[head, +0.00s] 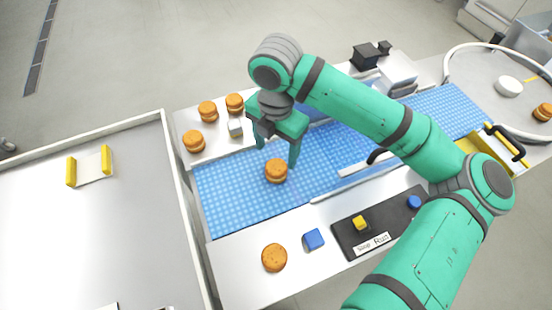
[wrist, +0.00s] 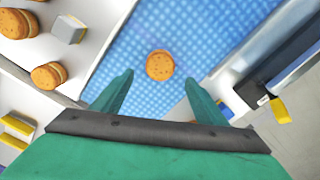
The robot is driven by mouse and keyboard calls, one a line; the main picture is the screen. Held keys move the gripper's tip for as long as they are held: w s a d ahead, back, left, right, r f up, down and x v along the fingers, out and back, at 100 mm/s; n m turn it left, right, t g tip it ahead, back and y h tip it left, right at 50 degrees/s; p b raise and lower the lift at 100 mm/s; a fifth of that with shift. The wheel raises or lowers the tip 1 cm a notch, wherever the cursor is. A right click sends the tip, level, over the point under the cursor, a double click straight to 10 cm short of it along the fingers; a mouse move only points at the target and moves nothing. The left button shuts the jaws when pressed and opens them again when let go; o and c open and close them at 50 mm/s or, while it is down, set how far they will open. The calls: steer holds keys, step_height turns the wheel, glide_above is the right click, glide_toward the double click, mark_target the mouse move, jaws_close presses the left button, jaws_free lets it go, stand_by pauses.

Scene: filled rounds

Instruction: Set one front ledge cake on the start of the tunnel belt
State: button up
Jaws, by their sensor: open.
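A round orange-brown cake (head: 276,170) sits on the blue checked belt (head: 240,200) near its left end. It also shows in the wrist view (wrist: 160,65). My gripper (head: 277,156) is open above this cake, its fingers (wrist: 159,77) apart and empty. I cannot tell the exact gap between fingertips and cake. Another cake (head: 274,257) lies on the white front ledge (head: 240,270). Three cakes stand on the back ledge: one at the left (head: 193,140), one in the middle (head: 208,110) and one at the right (head: 234,103).
A grey block (head: 234,127) stands near the back cakes. A white-walled table (head: 90,240) adjoins at left. My arm hides part of the belt's right side.

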steer(key=shift+r, duration=1.5)
